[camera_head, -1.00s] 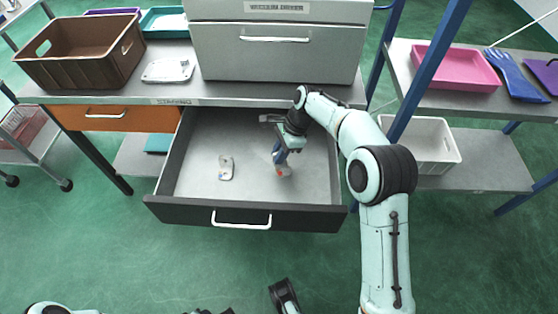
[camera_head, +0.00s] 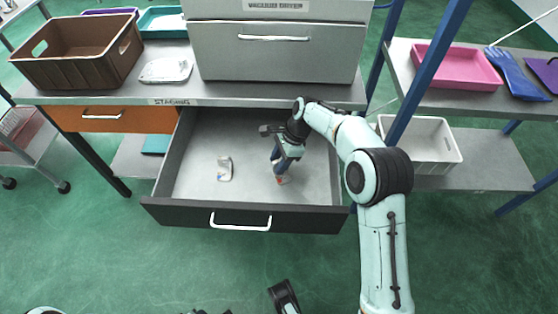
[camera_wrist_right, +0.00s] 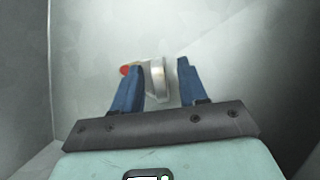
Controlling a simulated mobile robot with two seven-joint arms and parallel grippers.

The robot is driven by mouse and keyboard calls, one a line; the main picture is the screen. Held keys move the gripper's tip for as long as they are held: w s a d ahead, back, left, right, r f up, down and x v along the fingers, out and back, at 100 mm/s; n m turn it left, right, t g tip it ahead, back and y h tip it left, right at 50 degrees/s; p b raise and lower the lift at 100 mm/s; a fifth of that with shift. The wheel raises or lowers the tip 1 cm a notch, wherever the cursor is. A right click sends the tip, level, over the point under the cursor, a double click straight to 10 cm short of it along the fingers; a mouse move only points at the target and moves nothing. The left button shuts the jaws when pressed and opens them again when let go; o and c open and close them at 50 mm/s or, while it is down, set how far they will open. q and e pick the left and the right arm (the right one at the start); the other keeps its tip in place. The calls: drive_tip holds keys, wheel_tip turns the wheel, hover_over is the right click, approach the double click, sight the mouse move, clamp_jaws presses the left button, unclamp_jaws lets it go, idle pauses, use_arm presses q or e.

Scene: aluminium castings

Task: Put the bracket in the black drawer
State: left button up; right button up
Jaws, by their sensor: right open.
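The black drawer (camera_head: 180,212) is pulled open below the bench. A small grey metal casting with a red spot lies inside it, mostly hidden by my right gripper (camera_head: 280,174) in the head view. In the right wrist view this casting (camera_wrist_right: 157,80) shows between and just beyond the blue fingertips, with a gap beside the right finger. My right gripper (camera_wrist_right: 158,80) is open, pointing down into the drawer. A second light metal casting (camera_head: 225,168) lies in the drawer to the left. I cannot tell from its shape which is the bracket.
A flat pale casting (camera_head: 166,70) lies on the staging bench beside a brown crate (camera_head: 60,72). A grey cabinet (camera_head: 280,58) stands above the drawer. An orange drawer (camera_head: 120,119) is shut at left. A white bin (camera_head: 440,145) and blue post stand at right.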

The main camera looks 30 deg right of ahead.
use_arm(q)
drive_tip(key=s+d+r+g+p, duration=0.1)
drive_tip(key=s+d+r+p, duration=0.1)
drive_tip(key=s, duration=0.3)
drive_tip(key=shift+d+r+g+h+p, duration=0.3)
drive_tip(key=shift+r+h+p, duration=0.1)
drive_tip(key=shift+r+p, duration=0.25)
use_arm(e)
drive_tip(key=v, duration=1.2)
drive_tip(key=shift+r, duration=0.2)
use_arm(q)
drive_tip(key=shift+w, duration=0.1)
use_arm(e)
drive_tip(key=shift+a, duration=0.1)
